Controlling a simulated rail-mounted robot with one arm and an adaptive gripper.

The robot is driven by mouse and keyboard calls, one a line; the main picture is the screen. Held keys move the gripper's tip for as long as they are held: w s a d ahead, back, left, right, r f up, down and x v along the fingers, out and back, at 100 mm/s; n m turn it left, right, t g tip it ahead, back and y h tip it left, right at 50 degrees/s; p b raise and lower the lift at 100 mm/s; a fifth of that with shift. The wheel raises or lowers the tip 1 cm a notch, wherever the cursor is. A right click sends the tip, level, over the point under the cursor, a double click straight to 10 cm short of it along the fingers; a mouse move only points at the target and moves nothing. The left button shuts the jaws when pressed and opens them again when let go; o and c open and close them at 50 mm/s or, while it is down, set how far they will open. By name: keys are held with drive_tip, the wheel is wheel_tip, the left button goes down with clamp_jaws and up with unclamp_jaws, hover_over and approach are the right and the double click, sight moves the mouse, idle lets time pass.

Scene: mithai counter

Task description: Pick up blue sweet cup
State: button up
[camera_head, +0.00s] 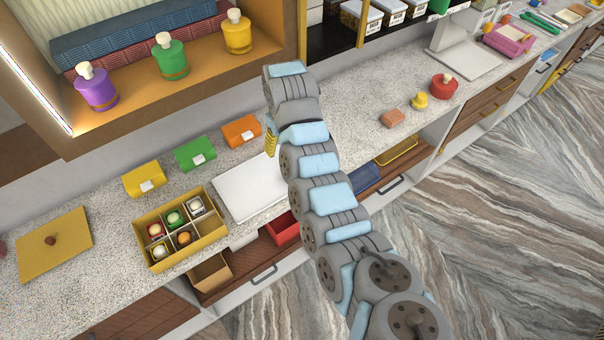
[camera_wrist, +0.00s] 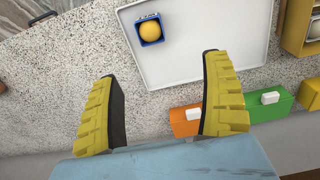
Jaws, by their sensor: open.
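The blue sweet cup (camera_wrist: 151,41) holds a round yellow-orange sweet (camera_wrist: 151,31). It sits on the white tray (camera_wrist: 240,12) in the wrist view, near the tray's left side. My gripper (camera_wrist: 161,68) is open and empty, its two yellow-and-black fingers spread apart. The cup lies beyond the fingertips in the picture, nearer the left finger's side, and nothing touches it. In the head view the tray (camera_head: 236,190) lies on the counter. My arm hides the cup there, and only a bit of a yellow finger (camera_head: 271,146) shows.
A yellow divided box (camera_head: 150,257) with several filled cups stands left of the tray. Yellow (camera_head: 143,180), green (camera_head: 195,153) and orange (camera_head: 241,131) packets stand behind it. A shelf with bottles (camera_head: 171,58) overhangs the counter. Open drawers (camera_head: 210,277) sit below the front edge.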

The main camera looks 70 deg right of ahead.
drive_tip(key=f, duration=0.2)
drive_tip(key=s+f+b, duration=0.1)
drive_tip(key=f+b, duration=0.1)
drive_tip(key=f, duration=0.1)
drive_tip(key=shift+s+d+f, duration=0.1)
drive_tip(key=shift+s+f, duration=0.25)
wheel_tip(320, 180, down, 6)
drive_tip(key=shift+r, duration=0.2)
drive_tip(key=shift+d+f, duration=0.25)
drive_tip(key=shift+f, duration=1)
drive_tip(key=shift+w+d+f, duration=0.1)
drive_tip(key=shift+d+f, duration=0.05)
drive_tip(key=shift+f, duration=0.15)
drive_tip(key=shift+f+b, duration=0.35)
drive_tip(key=shift+f, duration=1)
drive_tip(key=c, duration=1.3)
